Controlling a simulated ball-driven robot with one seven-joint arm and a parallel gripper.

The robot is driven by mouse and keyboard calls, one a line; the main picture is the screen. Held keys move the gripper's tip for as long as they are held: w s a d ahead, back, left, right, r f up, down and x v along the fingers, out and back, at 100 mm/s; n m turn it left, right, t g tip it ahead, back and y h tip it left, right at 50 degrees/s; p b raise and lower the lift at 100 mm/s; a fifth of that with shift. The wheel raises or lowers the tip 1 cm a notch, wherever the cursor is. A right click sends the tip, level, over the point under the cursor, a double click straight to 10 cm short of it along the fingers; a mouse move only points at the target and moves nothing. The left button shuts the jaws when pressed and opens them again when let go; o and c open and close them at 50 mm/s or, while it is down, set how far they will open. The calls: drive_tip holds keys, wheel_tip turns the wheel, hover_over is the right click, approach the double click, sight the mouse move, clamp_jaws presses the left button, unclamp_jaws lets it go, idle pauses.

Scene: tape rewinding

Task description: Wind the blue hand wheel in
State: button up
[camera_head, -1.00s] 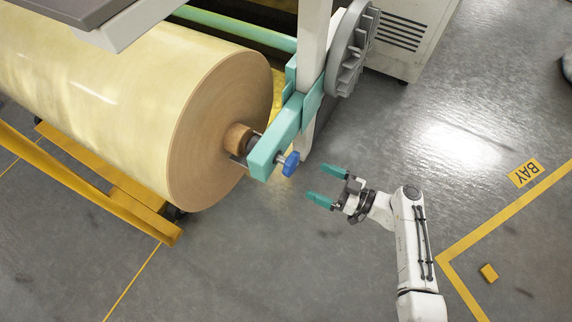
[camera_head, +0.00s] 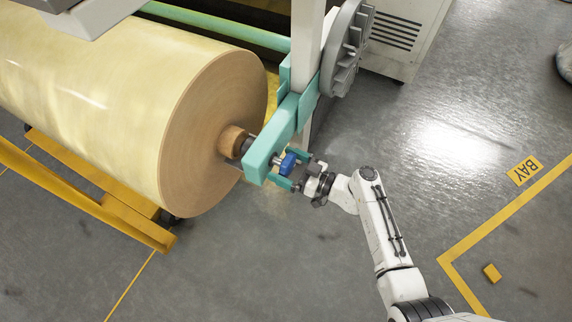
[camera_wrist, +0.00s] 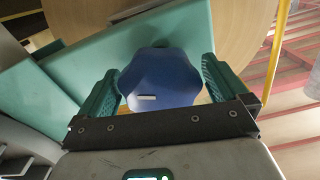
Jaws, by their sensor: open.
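The blue hand wheel (camera_head: 287,164) sits at the outer end of a spindle on the teal arm (camera_head: 262,152) of the machine. In the wrist view the blue hand wheel (camera_wrist: 160,78) is lobed with a small white mark, and lies between the two teal fingers. My gripper (camera_head: 291,169) is open, with one finger on each side of the wheel; in the wrist view my gripper (camera_wrist: 160,85) shows a narrow gap beside the wheel at the right finger. The left finger is very close to the wheel; I cannot tell if it touches.
A large yellowish tape roll (camera_head: 130,110) on a brown core (camera_head: 232,141) is behind the teal arm. A yellow frame (camera_head: 85,195) is below it. A grey toothed disc (camera_head: 348,48) and a vented cabinet (camera_head: 400,35) stand above right.

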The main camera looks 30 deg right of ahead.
drive_tip(key=c, duration=0.9)
